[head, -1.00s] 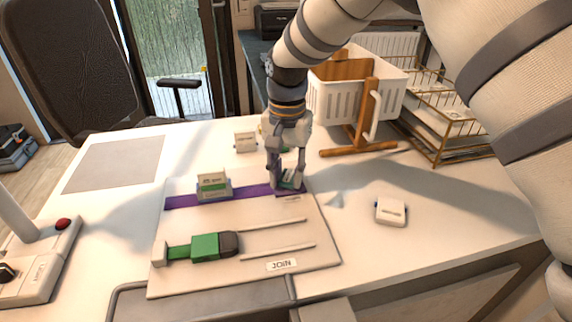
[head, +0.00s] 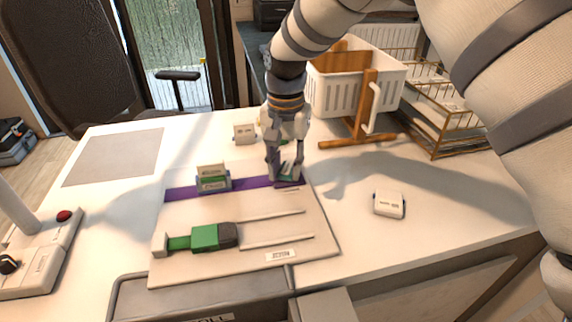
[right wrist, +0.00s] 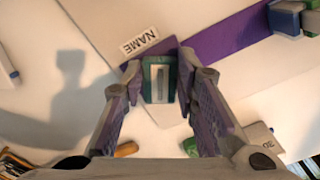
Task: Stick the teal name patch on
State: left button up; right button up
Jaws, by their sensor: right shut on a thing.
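The teal name patch (right wrist: 158,82) is between the fingers of my right gripper (right wrist: 160,84), which is shut on it. In the head view my right gripper (head: 286,172) points down at the right end of the purple strip (head: 250,184) on the pale board. The patch sits at or just above that strip end; I cannot tell whether it touches. A NAME label (right wrist: 138,42) lies beside the strip end, close to the patch. My left gripper is out of view.
On the board (head: 200,274) stand a grey-blue holder with a green-topped card (head: 213,178) and a green slider (head: 205,237). Small white blocks lie at the right (head: 389,204) and behind (head: 244,133). A white basket (head: 350,90) and wire rack (head: 440,110) stand at the back right.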

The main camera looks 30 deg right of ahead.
jog(key=shift+f, duration=0.35)
dwell(0.7)
jog(key=o, duration=1.1)
jog(key=shift+o, duration=0.2)
jog(key=shift+r, duration=0.1)
jog(key=shift+r+p, duration=0.65)
jog(key=shift+r, duration=2.35)
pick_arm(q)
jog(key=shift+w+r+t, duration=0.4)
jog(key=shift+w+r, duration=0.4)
pick_arm(e)
jog(key=shift+f, duration=0.1)
